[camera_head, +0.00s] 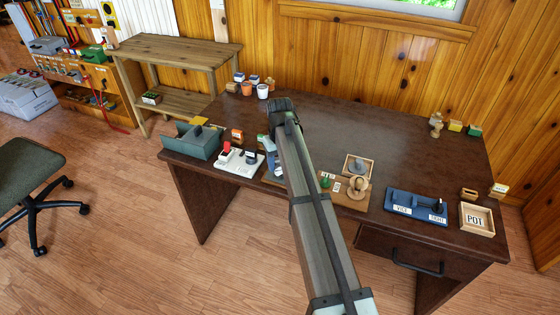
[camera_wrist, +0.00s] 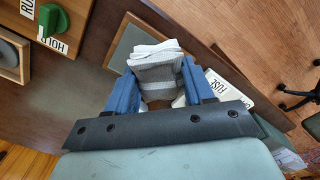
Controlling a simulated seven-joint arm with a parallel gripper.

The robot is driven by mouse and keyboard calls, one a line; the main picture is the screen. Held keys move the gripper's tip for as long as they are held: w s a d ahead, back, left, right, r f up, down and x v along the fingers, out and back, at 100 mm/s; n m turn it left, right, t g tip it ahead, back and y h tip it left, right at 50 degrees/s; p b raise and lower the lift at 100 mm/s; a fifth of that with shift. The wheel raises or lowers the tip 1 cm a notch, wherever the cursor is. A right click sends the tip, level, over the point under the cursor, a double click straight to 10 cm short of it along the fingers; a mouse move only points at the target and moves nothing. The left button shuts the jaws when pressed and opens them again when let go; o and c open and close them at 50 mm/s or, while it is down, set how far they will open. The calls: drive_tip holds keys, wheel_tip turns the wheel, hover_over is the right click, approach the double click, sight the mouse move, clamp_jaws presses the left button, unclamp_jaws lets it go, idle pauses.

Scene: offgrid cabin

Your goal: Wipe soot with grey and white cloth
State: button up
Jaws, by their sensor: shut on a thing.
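A folded grey and white cloth (camera_wrist: 157,68) is held between the blue fingers of my gripper (camera_wrist: 158,84) in the wrist view. The gripper is shut on it. The cloth is over a flat grey panel (camera_wrist: 124,44) on a brown board, covering part of it. I cannot tell whether the cloth touches the panel. I see no clear soot mark; the cloth and fingers hide part of the surface. In the head view my arm reaches over the desk and hides most of the gripper and the cloth.
The dark desk (camera_head: 370,120) is clear behind the arm. Cups (camera_head: 263,91) stand at the back left.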

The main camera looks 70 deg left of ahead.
sight(282, 177)
drive_tip(key=shift+f, duration=2.75)
drive_tip(key=shift+f, duration=0.45)
drive_tip(key=shift+w+a, duration=0.1)
drive_tip(key=shift+w+a, duration=0.65)
drive_tip(key=shift+w+a, duration=0.7)
drive_tip(key=shift+w, duration=0.05)
drive_tip(key=shift+w+a, duration=0.65)
drive_tip(key=shift+a, duration=0.05)
drive_tip(key=shift+w+a, duration=0.1)
